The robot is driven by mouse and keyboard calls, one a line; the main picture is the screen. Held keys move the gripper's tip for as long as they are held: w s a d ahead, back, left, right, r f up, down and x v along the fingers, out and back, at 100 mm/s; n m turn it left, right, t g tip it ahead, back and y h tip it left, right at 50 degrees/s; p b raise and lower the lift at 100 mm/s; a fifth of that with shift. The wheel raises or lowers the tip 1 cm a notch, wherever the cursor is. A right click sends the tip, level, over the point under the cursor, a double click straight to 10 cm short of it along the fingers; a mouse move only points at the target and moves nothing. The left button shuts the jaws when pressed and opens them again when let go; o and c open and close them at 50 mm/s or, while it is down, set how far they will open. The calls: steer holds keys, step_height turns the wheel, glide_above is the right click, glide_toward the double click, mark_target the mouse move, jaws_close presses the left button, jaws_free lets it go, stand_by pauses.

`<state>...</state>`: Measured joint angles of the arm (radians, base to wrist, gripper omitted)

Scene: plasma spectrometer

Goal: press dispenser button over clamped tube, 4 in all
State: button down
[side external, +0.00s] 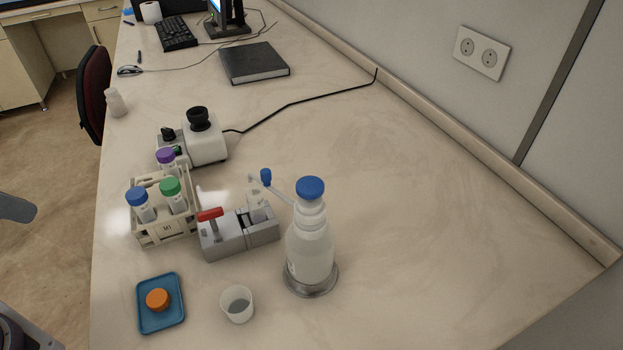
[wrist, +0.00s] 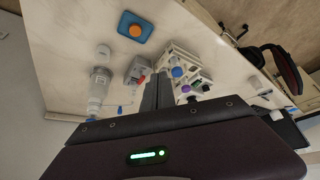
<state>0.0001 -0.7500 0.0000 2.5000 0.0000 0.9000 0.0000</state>
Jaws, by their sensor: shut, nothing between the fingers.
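The dispenser bottle (side external: 310,252) stands upright on a round metal base, with a blue button (side external: 310,187) on top. Its thin spout reaches left to a blue tip (side external: 266,176) above an open clear tube (side external: 256,200). The tube sits upright in the grey clamp (side external: 238,240), which has a red handle (side external: 210,214). The bottle (wrist: 98,88) and clamp (wrist: 136,70) also show in the wrist view. My gripper (wrist: 160,76) is shut and empty, well apart from the bottle. In the side view only parts of my arm show at the left edge; the fingertips are not visible there.
A rack (side external: 165,232) holds tubes with blue, green and purple caps left of the clamp. An orange cap (side external: 157,299) lies on a blue tray (side external: 160,325). A cup (side external: 237,304) stands in front. A mixer-like device (side external: 205,140) is behind. The bench right of the bottle is clear.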

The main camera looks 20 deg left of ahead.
stand_by(0.5)
step_height(320, 180, up, 8)
steer(key=m+t+h, duration=0.1)
steer(key=m+t, duration=0.2)
steer(key=m, duration=0.8)
glide_above(306, 189)
steer(key=shift+f, duration=0.2)
steer(key=shift+f, duration=4.4)
steer(key=shift+f, duration=0.4)
